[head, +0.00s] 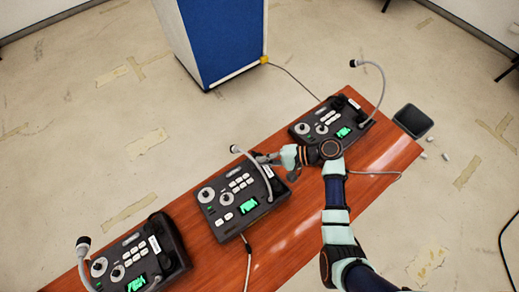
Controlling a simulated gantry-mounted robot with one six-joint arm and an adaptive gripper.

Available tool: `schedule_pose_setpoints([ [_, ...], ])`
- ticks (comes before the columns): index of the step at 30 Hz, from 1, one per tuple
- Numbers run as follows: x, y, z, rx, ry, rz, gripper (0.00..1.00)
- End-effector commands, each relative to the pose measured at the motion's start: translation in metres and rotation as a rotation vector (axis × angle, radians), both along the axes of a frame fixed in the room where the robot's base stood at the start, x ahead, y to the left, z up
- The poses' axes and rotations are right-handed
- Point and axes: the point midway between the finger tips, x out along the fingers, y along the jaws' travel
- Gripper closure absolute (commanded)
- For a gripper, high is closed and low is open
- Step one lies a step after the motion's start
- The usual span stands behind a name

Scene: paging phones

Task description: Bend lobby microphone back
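Three dark paging phones with gooseneck microphones stand in a row on a wooden desk; I cannot read which is the lobby one. The middle phone (243,203) has a grey microphone neck (258,165) arching up and left to its tip (235,149). My gripper (262,158) is at this neck's upper part, from the right; whether it touches the neck is unclear. Its fingers are small and partly hidden, so their opening does not show. The right phone (328,120) has a tall curved microphone (383,92). The left phone (135,258) has a microphone (82,245) at its left side.
The wooden desk (300,235) runs diagonally, with a cable on its right part. A black bin (412,121) stands by its far right end, with small crumpled bits on the floor. A blue-and-white cabinet (220,40) stands behind. My arm crosses the desk's right side.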

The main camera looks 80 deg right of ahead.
Motion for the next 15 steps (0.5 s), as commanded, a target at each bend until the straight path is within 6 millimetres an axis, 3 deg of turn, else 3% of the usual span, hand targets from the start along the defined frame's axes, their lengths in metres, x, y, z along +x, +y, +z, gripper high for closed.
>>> schedule_pose_setpoints([
  [10,0.001,0.0,-0.001,0.001,-0.001,0.004,1.0],
  [15,0.005,-0.009,-0.013,0.0,0.0,0.007,1.0],
])
